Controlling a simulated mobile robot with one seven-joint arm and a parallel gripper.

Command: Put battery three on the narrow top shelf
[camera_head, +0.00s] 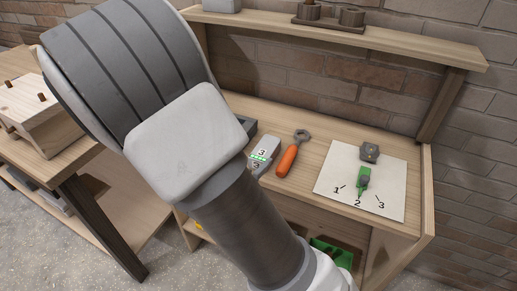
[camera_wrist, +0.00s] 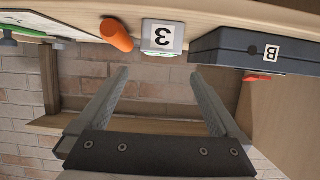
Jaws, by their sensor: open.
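Battery three is a small grey block (camera_head: 257,164) with white "3" labels and a green band. It stands on the workbench, left of an orange-handled wrench. It also shows upside down in the wrist view (camera_wrist: 163,36), at the top middle. My gripper (camera_wrist: 160,73) is open and empty, its two fingers pointing toward the battery and apart from it. In the head view my arm hides the gripper. The narrow top shelf (camera_head: 425,50) runs along the brick wall above the bench; a plank that looks like it crosses behind my fingers in the wrist view (camera_wrist: 150,127).
A dark case marked B (camera_wrist: 225,48) sits close beside the battery. The orange-handled wrench (camera_head: 287,160) lies on its other side. A white numbered sheet (camera_head: 335,188) holds a green tool. A brown holder (camera_head: 330,22) and a grey box (camera_head: 221,5) occupy the shelf; its right part is clear.

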